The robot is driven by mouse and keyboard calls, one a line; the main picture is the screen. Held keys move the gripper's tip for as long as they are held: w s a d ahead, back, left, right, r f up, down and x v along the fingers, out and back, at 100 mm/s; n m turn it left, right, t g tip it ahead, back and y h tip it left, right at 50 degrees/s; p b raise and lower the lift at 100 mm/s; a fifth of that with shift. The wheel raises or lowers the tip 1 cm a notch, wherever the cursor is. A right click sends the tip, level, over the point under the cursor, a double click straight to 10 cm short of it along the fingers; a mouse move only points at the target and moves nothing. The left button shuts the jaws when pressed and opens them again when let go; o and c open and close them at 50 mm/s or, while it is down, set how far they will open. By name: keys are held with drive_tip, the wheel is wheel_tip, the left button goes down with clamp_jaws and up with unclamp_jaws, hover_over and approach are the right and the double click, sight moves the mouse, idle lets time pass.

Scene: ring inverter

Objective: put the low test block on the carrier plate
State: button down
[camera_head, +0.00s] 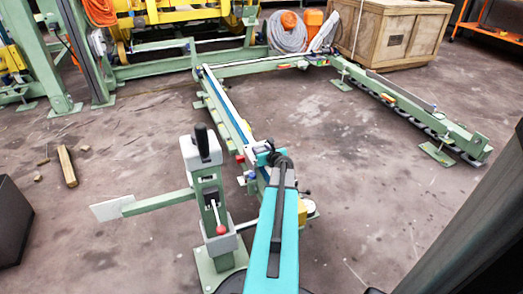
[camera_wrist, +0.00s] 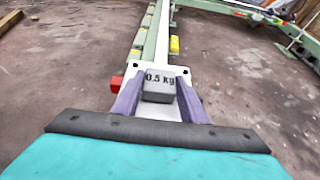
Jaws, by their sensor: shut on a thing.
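The low test block (camera_wrist: 158,82) is a small grey block marked "0.5 kg" in the wrist view. My gripper (camera_wrist: 159,92) is shut on it, with one purple finger on each side. A white plate (camera_wrist: 133,70), which looks like the carrier plate, shows under and around the block at the near end of the green rail. I cannot tell whether the block touches the plate. In the camera_head view, my gripper (camera_head: 267,156) is over the near part of the left rail, and the block is not clearly visible there.
A red block (camera_wrist: 115,84) sits just left of the plate. The green rail frame (camera_head: 228,115) runs away from me and turns right. A green lever post (camera_head: 207,180) with a black handle stands left of my arm. The floor inside the frame is clear.

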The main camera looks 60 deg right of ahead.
drive_tip(key=c, duration=1.1)
unclamp_jaws()
drive_tip(key=shift+r, duration=0.1)
drive_tip(key=shift+p+v, duration=0.4)
drive_tip(key=shift+v, duration=0.45)
drive_tip(key=p+v, duration=0.3)
drive_tip(key=v, duration=0.6)
drive_tip(key=shift+a+r, duration=0.15)
drive_tip(key=shift+s+a+r, duration=0.1)
drive_tip(key=shift+s+a, duration=0.15)
drive_tip(key=shift+s, duration=0.25)
